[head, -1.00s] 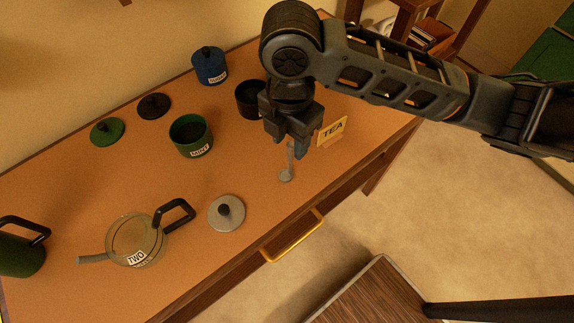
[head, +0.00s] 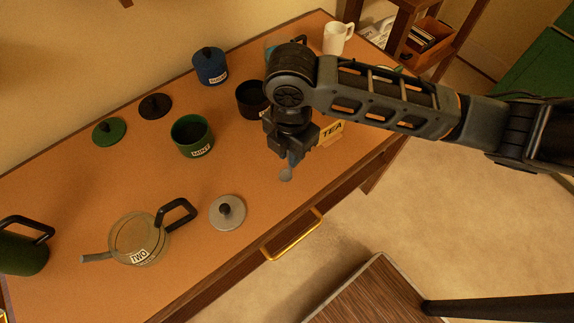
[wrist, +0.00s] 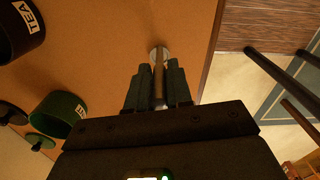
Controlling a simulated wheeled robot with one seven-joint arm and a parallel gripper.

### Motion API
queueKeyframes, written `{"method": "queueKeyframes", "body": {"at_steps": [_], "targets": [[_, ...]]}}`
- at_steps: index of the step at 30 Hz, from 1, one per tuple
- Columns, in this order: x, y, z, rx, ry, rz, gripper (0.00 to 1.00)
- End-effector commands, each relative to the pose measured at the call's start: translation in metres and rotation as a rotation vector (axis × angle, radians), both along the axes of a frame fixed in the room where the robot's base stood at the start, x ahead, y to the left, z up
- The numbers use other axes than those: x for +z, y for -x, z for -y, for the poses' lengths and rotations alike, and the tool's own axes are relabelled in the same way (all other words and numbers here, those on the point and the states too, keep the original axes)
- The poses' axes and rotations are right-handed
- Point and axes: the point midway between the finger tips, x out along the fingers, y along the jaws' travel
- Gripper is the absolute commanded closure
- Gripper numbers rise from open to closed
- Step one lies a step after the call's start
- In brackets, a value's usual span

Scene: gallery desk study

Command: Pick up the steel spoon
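The steel spoon shows in the head view with its bowl (head: 286,175) near the desk's front edge, its handle mostly hidden by my gripper (head: 291,158). In the wrist view the spoon (wrist: 158,56) runs lengthwise between the two fingers of my gripper (wrist: 158,80). The fingers are close together on both sides of the handle and look shut on it. The bowl is beyond the fingertips. I cannot see clear space between the spoon and the desk.
A green MINT canister (head: 191,137), a grey lid (head: 227,212) and a glass teapot (head: 138,238) stand to the left. The desk's front edge and brass drawer handle (head: 292,236) are near.

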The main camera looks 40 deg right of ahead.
Motion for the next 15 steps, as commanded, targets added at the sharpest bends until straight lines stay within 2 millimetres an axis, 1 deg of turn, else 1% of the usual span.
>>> {"method": "queueKeyframes", "body": {"at_steps": [1,6,15], "targets": [[0.0001,0.0,0.0,0.0,0.0,0.0,0.85],[0.0002,0.0,0.0001,0.0,0.0,0.0,1.0],[0.0004,-0.0001,0.0001,0.0,0.0,0.0,1.0]]}}
